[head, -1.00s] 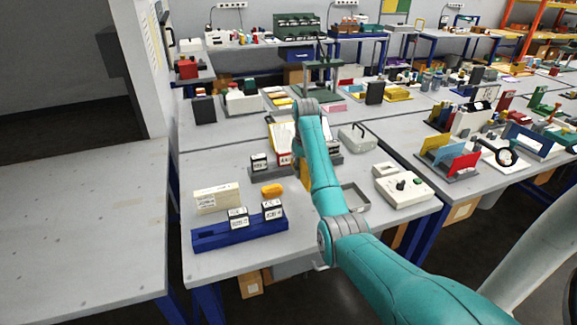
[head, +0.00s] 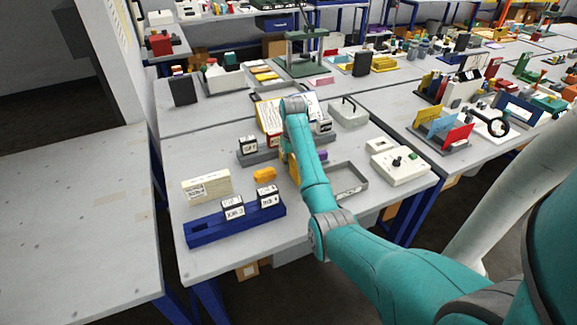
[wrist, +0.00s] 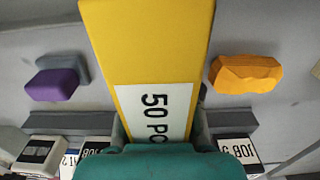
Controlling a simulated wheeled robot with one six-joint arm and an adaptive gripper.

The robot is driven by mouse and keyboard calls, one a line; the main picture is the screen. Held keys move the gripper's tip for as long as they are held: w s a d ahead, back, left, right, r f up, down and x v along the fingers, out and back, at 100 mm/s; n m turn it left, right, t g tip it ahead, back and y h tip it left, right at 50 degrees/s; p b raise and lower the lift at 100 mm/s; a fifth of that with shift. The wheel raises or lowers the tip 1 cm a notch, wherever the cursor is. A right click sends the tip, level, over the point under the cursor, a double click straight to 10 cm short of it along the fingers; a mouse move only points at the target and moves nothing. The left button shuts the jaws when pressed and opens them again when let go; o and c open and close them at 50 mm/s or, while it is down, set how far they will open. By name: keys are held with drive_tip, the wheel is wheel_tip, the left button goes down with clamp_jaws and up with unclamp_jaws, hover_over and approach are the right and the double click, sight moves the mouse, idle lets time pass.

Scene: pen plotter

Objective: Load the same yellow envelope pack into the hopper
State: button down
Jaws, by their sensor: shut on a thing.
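A yellow envelope pack (wrist: 150,45) with a white label reading "50 PC" fills the middle of the wrist view. My gripper (wrist: 160,132) is shut on its near end; the fingers are mostly hidden by the teal wrist. In the head view a little of the yellow pack (head: 284,150) shows beside my arm, above the near table; most of it is behind the arm. I cannot make out for sure which fixture is the hopper.
An orange block (wrist: 245,73) and a purple block (wrist: 55,85) lie either side of the pack. Job-labelled blocks stand along a grey rail (head: 258,157). A blue rail (head: 205,233), a cream labelled block (head: 206,186) and an open grey tray (head: 345,192) are on the same table.

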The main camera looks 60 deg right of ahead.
drive_tip(key=shift+f, duration=0.8)
drive_tip(key=c, duration=0.8)
unclamp_jaws()
drive_tip(key=shift+f, duration=0.15)
